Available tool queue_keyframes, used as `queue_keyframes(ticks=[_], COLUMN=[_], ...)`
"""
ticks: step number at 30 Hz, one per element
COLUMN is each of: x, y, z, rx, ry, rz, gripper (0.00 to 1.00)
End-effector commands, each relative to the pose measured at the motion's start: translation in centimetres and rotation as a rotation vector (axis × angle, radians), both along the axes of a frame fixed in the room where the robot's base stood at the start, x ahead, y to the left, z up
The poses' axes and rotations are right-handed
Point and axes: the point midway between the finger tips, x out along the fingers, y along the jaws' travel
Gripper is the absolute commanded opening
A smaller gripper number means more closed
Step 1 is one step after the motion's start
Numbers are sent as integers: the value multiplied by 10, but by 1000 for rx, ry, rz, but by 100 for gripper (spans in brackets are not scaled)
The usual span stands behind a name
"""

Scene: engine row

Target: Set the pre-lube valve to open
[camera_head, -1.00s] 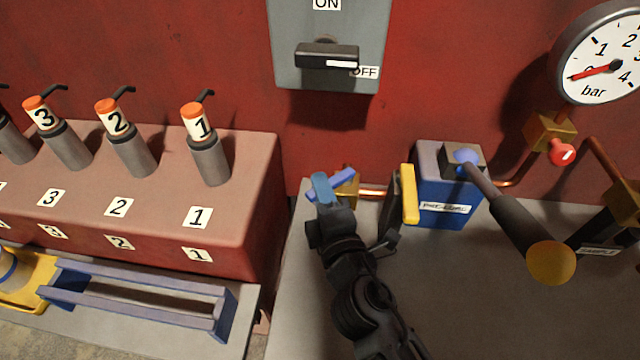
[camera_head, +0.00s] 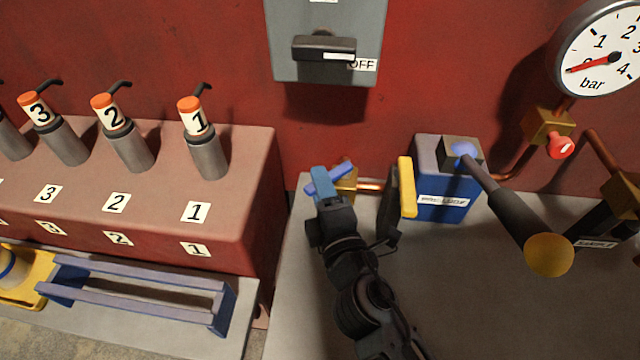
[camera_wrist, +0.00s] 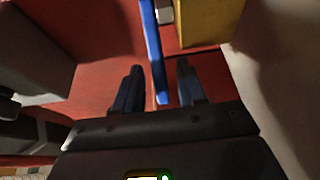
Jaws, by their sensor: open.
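The pre-lube valve has a blue bar handle (camera_head: 342,174) on a brass body (camera_head: 347,187), on a copper pipe left of the blue pre-lube box (camera_head: 440,208). In the head view the handle slants, its right end higher. My gripper (camera_head: 321,180) is at the handle and partly covers it. In the wrist view the blue handle (camera_wrist: 153,50) runs down between the two spread fingers of my gripper (camera_wrist: 160,85), with gaps on both sides. The brass body (camera_wrist: 205,22) is just beyond, to the right. The fingers are open and not closed on the handle.
A black lever with a yellow knob (camera_head: 548,254) leans out from the blue box. A yellow upright piece (camera_head: 407,187) stands close right of my arm. A red block with numbered injectors (camera_head: 208,155) is at left. A switch box (camera_head: 325,50) hangs above; the gauge (camera_head: 603,62) is upper right.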

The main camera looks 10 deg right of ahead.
Motion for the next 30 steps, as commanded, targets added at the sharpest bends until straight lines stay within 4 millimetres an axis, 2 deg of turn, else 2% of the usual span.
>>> queue_keyframes(ticks=[6,13,18,26,30], x=[-35,-62,-69,-69,-69], y=[-6,-10,-11,-11,-4], z=[-4,-3,-1,-1,-3], rx=[0,0,0,0,-5], ry=[2,2,1,1,11], rz=[1,1,1,1,-7], gripper=[40,40,40,40,40])
